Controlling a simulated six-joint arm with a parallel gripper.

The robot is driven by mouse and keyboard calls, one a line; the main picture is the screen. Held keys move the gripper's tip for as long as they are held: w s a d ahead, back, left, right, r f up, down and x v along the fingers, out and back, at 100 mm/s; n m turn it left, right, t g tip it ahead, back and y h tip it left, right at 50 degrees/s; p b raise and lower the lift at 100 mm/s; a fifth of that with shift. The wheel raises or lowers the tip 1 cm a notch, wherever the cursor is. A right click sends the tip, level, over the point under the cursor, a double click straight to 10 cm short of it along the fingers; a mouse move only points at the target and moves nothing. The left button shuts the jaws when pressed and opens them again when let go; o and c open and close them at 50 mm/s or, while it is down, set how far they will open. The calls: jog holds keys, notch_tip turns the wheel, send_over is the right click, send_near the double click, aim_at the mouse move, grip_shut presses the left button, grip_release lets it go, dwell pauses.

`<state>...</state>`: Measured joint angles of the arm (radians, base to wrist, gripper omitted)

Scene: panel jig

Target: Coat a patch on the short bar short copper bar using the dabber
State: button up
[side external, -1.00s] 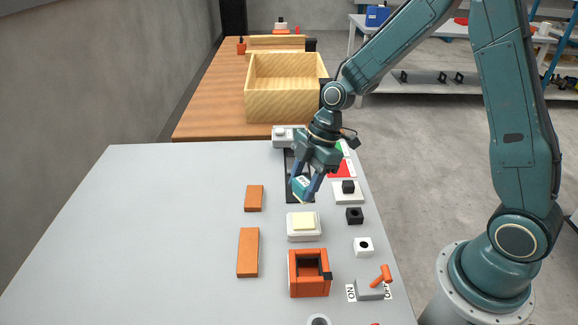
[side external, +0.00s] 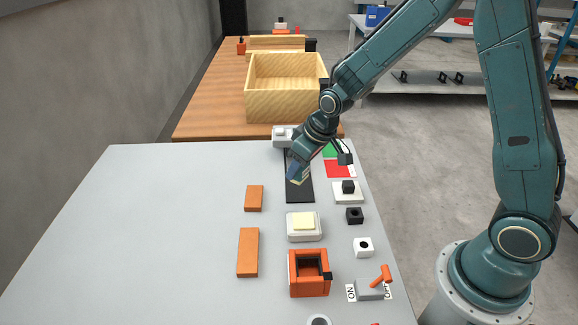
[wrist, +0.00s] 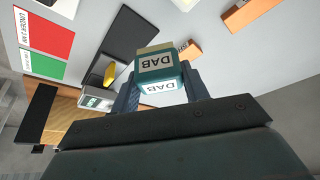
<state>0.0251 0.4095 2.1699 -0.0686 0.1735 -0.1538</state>
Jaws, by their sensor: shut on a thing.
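My gripper (wrist: 160,92) is shut on the dabber (wrist: 160,66), a teal block with a cream band and DAB lettering. In the side external view my gripper (side external: 297,175) is tilted over the far part of a black strip; the dabber is mostly hidden by the fingers there. The short copper bar (side external: 254,198) lies flat on the grey table, left of and nearer than my gripper. In the wrist view the short bar (wrist: 189,50) shows just beyond the dabber, apart from it. A longer copper bar (side external: 248,252) lies nearer the camera.
A white tray with a cream pad (side external: 303,222) stands right of the bars. The black strip (side external: 299,192), a red and green card (side external: 338,168), small blocks and an orange open box (side external: 308,273) line the right side. The table's left half is clear.

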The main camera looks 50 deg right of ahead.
jog(key=shift+w+d+r+m+h, duration=0.15)
jog(key=shift+w+d+m+h, duration=0.25)
jog(key=shift+m, duration=0.5)
jog(key=shift+a, duration=0.1)
jog(key=w+a+n+g+y, duration=0.1)
jog(key=w+a+n+y, duration=0.2)
jog(key=w+a+n, duration=0.4)
jog(key=shift+w+a+f+n, duration=0.45)
jog(key=shift+a+n, duration=0.55)
jog(key=shift+a, duration=0.25)
jog(key=shift+s, duration=0.1)
